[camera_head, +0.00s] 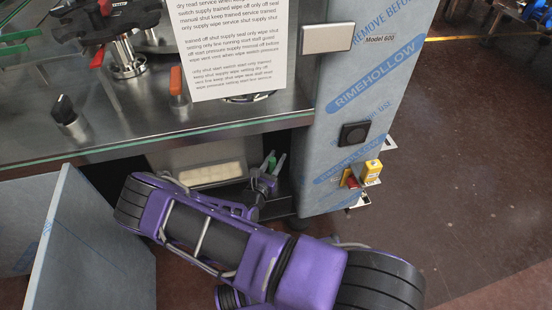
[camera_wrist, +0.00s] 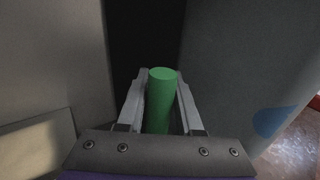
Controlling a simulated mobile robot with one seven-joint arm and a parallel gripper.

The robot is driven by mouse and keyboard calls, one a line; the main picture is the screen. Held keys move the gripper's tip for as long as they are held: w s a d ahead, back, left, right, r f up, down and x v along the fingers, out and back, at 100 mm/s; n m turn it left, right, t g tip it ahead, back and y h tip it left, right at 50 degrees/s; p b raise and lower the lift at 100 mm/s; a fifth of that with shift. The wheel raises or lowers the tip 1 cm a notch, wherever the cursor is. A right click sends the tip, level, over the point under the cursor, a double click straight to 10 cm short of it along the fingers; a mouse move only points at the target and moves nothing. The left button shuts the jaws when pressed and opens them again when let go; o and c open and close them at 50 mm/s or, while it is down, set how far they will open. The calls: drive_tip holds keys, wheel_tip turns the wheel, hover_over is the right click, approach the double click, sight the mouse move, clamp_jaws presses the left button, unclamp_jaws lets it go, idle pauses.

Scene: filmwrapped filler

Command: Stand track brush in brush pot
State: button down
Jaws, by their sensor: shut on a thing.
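My gripper (camera_head: 268,172) reaches into the open space under the steel machine top. In the wrist view its two fingers (camera_wrist: 160,100) are closed on a green cylinder (camera_wrist: 160,98), which looks like the handle of the track brush. A small bit of the green shows between the fingers in the head view (camera_head: 271,159). The bristles are not in view, so I cannot tell how the brush's lower end stands. I cannot make out a brush pot in either view.
A film-wrapped cabinet side (camera_head: 353,120) stands right of my gripper. The glass-edged machine top (camera_head: 150,148) lies above it. A pale bin (camera_head: 196,158) with a cream block is left of it. An open panel (camera_head: 95,240) stands lower left. Floor (camera_head: 470,180) is clear at right.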

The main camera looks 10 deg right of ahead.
drive_tip(key=shift+f, duration=0.2)
idle(0.3)
drive_tip(key=shift+c, duration=2.4)
unclamp_jaws()
drive_tip(key=v, duration=1.7)
drive_tip(key=shift+s+p, duration=0.25)
drive_tip(key=shift+p, duration=0.1)
